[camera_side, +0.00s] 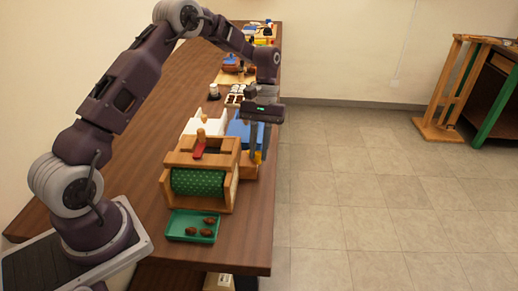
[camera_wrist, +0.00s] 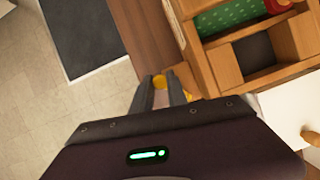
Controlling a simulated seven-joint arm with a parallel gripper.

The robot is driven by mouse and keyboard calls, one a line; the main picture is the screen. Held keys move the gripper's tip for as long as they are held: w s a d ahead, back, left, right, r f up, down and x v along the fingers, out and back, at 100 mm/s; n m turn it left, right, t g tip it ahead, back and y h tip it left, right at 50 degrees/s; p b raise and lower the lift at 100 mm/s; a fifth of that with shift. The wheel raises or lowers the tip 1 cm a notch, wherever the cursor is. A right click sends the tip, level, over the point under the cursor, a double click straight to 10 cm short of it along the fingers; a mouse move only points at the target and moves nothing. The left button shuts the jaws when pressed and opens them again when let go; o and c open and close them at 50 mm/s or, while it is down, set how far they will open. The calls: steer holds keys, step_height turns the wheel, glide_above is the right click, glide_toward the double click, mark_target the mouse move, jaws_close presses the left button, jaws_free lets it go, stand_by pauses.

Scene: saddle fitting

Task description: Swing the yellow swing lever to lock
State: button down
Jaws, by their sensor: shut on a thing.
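The yellow swing lever (camera_wrist: 160,81) shows only as a small yellow tip between my fingers in the wrist view, beside the wooden frame (camera_wrist: 207,72). My gripper (camera_wrist: 162,91) is shut on it. Another bit of yellow lies just right of the fingers. In the side view my gripper (camera_side: 254,157) points down at the far right side of the wooden frame (camera_side: 231,193), with a little yellow beside the fingertips. Most of the lever is hidden, so its angle cannot be told.
The frame holds a green dotted roller (camera_side: 198,182) and a red piece (camera_side: 198,151) on top. A green tray (camera_side: 176,236) with brown lumps stands in front. A blue block (camera_side: 237,128) and a white block sit behind the frame. The table's right edge is close to my gripper.

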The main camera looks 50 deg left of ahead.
steer(key=m, duration=0.1)
steer(key=s+m+y, duration=0.1)
steer(key=shift+a+m+g, duration=0.1)
steer(key=shift+m+g, duration=0.2)
steer(key=shift+m, duration=0.1)
steer(key=shift+s+a+m+y, duration=0.15)
steer(key=shift+s+m+y, duration=0.1)
steer(key=shift+m, duration=0.45)
steer(key=shift+s+a+m+y, duration=0.1)
steer(key=shift+s+m+y, duration=0.15)
steer(key=shift+m, duration=0.45)
steer(key=c, duration=1.3)
jaws_free()
